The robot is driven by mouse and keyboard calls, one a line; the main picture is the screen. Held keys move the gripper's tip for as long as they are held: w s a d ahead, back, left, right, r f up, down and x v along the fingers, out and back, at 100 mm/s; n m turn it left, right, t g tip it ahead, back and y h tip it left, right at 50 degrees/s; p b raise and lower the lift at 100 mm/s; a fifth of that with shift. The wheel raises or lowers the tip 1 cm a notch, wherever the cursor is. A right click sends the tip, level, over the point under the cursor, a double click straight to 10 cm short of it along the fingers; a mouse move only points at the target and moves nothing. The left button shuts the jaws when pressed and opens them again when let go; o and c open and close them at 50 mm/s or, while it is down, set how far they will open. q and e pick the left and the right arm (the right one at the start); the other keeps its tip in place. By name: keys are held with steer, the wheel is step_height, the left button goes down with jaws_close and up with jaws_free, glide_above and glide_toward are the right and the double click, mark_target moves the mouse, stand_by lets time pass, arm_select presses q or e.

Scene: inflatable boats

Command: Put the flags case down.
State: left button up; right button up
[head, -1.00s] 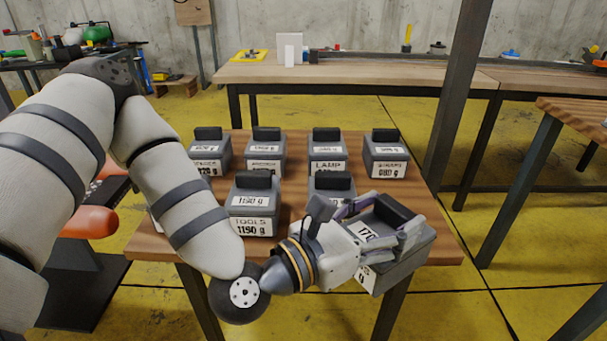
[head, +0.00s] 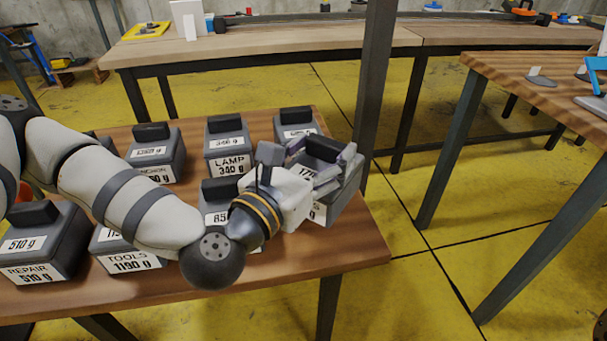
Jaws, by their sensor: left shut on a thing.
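The flags case is a grey box with a dark top handle (head: 345,200), at the right side of the wooden table in the head view. My left gripper (head: 325,160) is shut on it at the top. Its label is mostly covered by my fingers; part of a weight and a final "S" show. The case is over the table's right edge area, and I cannot tell whether its bottom touches the tabletop. My right gripper is not in view.
Similar cases stand on the table (head: 290,262): a lamp case (head: 229,165), one behind the held case (head: 292,122), an 850-ish one (head: 215,190) beside my wrist, a tools case (head: 130,262) and a repair case (head: 45,255). The front right tabletop is bare. A dark post (head: 375,80) stands behind.

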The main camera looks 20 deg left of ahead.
arm_select(q)
steer(key=shift+f, duration=2.35)
steer(key=shift+f+b, duration=0.15)
steer(key=shift+b, duration=0.2)
steer(key=o, duration=1.2)
steer(key=shift+f, duration=0.15)
steer(key=o, duration=0.5)
steer(key=shift+c, duration=0.2)
